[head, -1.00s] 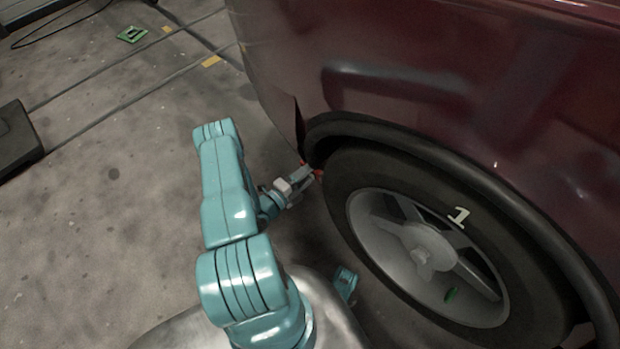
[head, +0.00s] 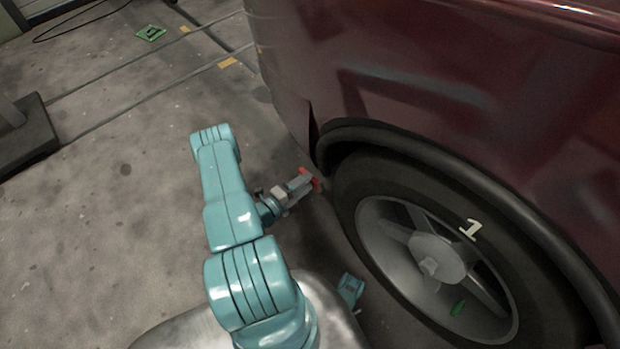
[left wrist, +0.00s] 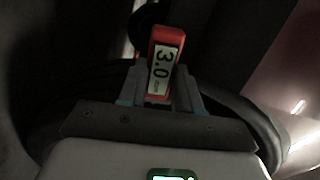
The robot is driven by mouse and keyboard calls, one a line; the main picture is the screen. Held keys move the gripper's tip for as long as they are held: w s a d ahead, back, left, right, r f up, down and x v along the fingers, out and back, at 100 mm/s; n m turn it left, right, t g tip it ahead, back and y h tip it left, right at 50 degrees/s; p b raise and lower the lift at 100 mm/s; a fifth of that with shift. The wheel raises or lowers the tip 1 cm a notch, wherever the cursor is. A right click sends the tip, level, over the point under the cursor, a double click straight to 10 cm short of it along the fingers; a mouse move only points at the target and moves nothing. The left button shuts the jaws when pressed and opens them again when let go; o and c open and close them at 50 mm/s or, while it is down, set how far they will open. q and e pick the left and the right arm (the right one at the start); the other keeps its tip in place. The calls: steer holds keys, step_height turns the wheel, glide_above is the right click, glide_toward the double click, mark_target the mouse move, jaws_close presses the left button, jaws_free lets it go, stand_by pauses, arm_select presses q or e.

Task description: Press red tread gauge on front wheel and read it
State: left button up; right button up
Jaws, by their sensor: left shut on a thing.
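The red tread gauge (left wrist: 164,62) is between the fingers of my left gripper (left wrist: 160,88) in the left wrist view. In the head view my left gripper (head: 306,182) is shut on the gauge (head: 309,177), just left of the front wheel's tyre (head: 350,195). A small gap seems to show between gauge and tyre there. The wheel has grey spokes and a white number 1. A teal part (head: 350,288) low beside the wheel may be my right gripper; its jaws are unclear.
The dark red car body (head: 430,80) and its black wheel arch (head: 400,135) overhang the wheel. A dark block (head: 30,140) stands on the floor at the left. A green object (head: 150,33) lies far back. The concrete floor left of my arm is clear.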

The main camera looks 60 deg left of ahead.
arm_select(q)
steer(key=v, duration=1.2)
steer(key=shift+s, duration=0.25)
steer(key=shift+d+r, duration=0.1)
stand_by(0.4)
